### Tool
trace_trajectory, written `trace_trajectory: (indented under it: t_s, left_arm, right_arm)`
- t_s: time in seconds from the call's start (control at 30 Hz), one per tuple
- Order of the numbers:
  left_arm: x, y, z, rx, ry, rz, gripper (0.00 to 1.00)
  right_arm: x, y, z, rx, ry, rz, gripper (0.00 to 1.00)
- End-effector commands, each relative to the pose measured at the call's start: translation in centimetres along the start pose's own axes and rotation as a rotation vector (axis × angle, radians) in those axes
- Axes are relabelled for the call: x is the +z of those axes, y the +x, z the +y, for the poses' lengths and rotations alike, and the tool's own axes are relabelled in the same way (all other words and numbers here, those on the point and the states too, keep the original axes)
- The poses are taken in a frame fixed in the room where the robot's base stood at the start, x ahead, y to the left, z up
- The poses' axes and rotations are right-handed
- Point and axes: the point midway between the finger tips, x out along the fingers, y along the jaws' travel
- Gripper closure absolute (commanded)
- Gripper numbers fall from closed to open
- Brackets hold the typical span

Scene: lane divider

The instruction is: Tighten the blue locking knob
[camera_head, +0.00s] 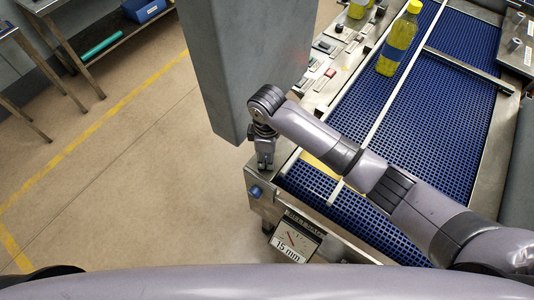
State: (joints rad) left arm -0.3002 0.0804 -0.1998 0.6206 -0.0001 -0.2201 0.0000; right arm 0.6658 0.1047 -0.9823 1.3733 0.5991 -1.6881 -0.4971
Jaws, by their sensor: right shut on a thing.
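The blue locking knob (255,191) sits on the metal front corner of the conveyor, left of a dial. My right gripper (265,164) points down at this corner, just above and behind the knob in the picture. It is shut on a small part that its fingers hide; I cannot tell what the part is. The blue knob shows uncovered below the fingertips. My left gripper is not in view.
A blue mesh conveyor belt (452,97) with a metal lane divider (398,72) runs to the back right. A yellow bottle (398,40) stands on it. A large grey column (238,60) rises close behind my gripper.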

Motion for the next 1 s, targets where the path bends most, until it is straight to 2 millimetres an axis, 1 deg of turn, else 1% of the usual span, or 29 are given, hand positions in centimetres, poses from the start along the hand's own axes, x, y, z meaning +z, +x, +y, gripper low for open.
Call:
trace_trajectory:
  t_s: [0.2, 0.5, 0.8, 1.0]
  left_arm:
    - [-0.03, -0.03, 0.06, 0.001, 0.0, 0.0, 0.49]
    - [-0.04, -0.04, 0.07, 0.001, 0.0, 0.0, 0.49]
    - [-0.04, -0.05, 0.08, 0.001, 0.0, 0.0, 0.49]
    - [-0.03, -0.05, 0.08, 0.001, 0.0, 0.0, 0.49]
  right_arm:
    - [-0.13, -0.24, 0.04, 0.003, 0.206, 0.004, 0.98]
    - [-0.17, -0.3, 0.0, 0.003, 0.465, 0.005, 0.98]
    - [-0.19, -0.38, 0.06, 0.006, 0.637, 0.007, 0.98]
    - [-0.22, -0.41, 0.05, 0.006, 0.692, 0.008, 0.98]
